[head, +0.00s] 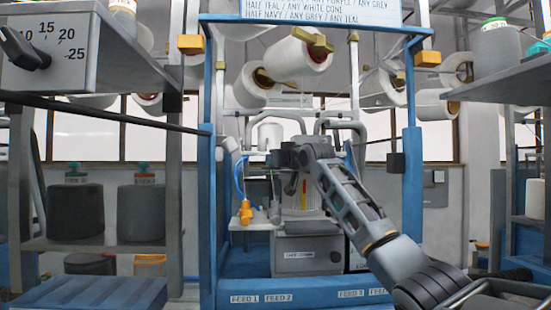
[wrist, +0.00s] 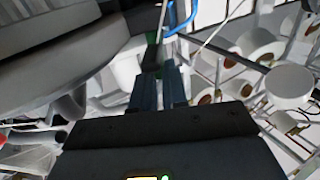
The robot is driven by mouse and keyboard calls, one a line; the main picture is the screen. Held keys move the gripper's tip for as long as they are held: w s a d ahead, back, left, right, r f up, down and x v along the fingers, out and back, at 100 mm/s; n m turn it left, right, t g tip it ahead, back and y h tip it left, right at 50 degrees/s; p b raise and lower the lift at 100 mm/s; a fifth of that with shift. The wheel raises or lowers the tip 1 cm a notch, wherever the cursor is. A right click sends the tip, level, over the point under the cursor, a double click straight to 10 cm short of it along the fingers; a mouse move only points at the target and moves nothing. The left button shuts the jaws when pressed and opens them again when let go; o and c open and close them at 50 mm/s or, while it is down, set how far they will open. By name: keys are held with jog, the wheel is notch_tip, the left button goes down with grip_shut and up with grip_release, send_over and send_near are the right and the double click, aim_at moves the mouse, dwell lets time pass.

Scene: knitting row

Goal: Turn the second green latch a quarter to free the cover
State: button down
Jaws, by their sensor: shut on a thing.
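My gripper (wrist: 158,76) shows in the wrist view with its two dark fingers close together. A dark green piece, which looks like a green latch (wrist: 151,52), sits at the fingertips, and the jaws are shut on it. Its turn angle is hard to read there. In the head view my gripper (head: 287,160) is at the upper part of the machine inside the blue frame. My arm and gripper hide much of this spot, so I cannot make out the other latch or the cover's edges.
A grey box (head: 308,248) labelled TAKE DOWN stands below. An orange part (head: 246,213) hangs from a blue hose to the left. Blue posts (head: 412,200) flank the machine. White cones (head: 297,57) hang above.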

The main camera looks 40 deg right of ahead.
jog(key=shift+w+a+m+g+h+b, duration=0.15)
jog(key=shift+a+m+g+h+b, duration=0.15)
jog(key=shift+m+g+h, duration=1.45)
jog(key=shift+w+a+m+g+h+b, duration=0.25)
jog(key=shift+m+g+h, duration=0.85)
jog(key=shift+h, duration=1.2)
jog(key=shift+w+a+m+g+h+b, duration=0.15)
jog(key=shift+m+g+h+b, duration=0.2)
jog(key=shift+m+g+h, duration=1.15)
jog(key=shift+m+t+h, duration=0.35)
jog(key=shift+m+h, duration=0.1)
jog(key=shift+h, duration=0.1)
jog(key=c, duration=1)
grip_release()
jog(key=shift+a, duration=0.1)
jog(key=b+v, duration=0.2)
jog(key=v, duration=0.5)
jog(key=shift+s+a, duration=0.25)
jog(key=shift+a, duration=0.05)
